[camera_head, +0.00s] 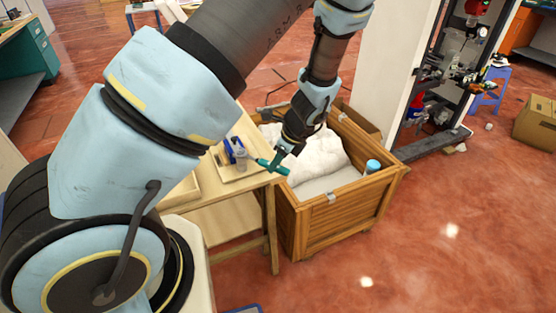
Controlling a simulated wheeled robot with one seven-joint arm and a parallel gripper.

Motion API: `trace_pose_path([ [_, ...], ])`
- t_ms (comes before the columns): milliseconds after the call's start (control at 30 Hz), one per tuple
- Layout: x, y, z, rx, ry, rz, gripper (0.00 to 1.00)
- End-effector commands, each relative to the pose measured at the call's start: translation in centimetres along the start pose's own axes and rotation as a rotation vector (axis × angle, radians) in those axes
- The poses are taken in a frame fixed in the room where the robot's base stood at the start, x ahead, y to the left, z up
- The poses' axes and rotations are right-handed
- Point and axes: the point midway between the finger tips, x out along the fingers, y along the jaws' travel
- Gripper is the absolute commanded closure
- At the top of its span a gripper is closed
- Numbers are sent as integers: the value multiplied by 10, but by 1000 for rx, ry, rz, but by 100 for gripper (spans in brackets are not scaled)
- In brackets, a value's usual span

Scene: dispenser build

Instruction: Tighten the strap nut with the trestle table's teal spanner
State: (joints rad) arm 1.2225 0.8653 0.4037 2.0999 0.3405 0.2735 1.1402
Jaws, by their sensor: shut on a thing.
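My gripper (286,150) is shut on the teal spanner (272,166). It holds the spanner near the right edge of the trestle table (256,187), by the wooden crate. I cannot tell whether the spanner touches the table or is held above it. I cannot make out the strap nut. A small metal fitting (331,197) shows on the crate's near rim, too small to identify.
The wooden crate (355,207) holds white padding (312,157) and a blue-capped item (373,166). A tray (234,172) with small blue and grey items lies on the table. A white cabinet (387,60) stands behind.

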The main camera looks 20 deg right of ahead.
Motion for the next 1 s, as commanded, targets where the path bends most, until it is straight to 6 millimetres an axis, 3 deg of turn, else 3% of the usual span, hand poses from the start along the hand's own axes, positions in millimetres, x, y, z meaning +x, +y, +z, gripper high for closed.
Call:
trace_pose_path([
  [433, 0, 2, 0, 18, 0, -7, 100],
  [1000, 2, 23, 2, 168, -1, -69, 100],
])
